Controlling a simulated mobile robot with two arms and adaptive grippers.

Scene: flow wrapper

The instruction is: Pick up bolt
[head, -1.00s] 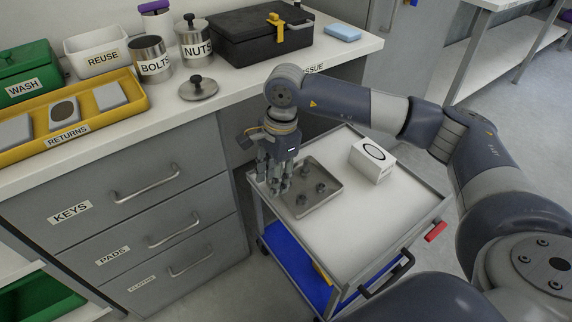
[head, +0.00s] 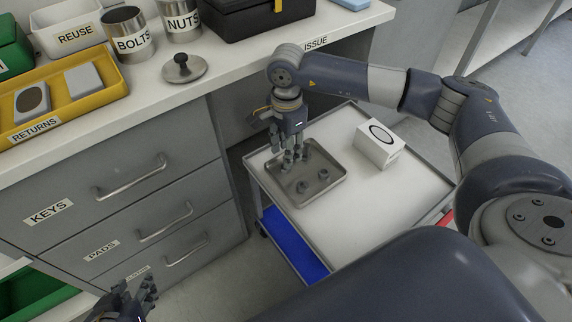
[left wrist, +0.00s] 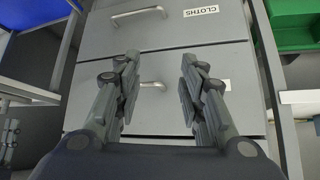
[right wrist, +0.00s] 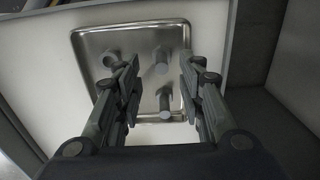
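A shallow metal tray (head: 322,197) lies on the cart top with bolts standing in it. Two bolts show in the head view, one nearer (head: 302,187) and one to its right (head: 323,174). The right wrist view shows three bolts: upper left (right wrist: 113,61), upper right (right wrist: 160,63) and lower (right wrist: 164,101). My right gripper (head: 293,160) is over the back left of the tray, pointing down. Its fingers are apart (right wrist: 156,85), with bolts in view between and beyond them; none is gripped. My left gripper (head: 140,298) is open and empty, low before the drawers (left wrist: 157,70).
A white box with a black ring (head: 379,146) stands on the cart right of the tray. The counter behind holds a BOLTS can (head: 132,44), a NUTS can (head: 180,22), a loose lid (head: 182,69) and a yellow RETURNS tray (head: 75,113). The cart's front is clear.

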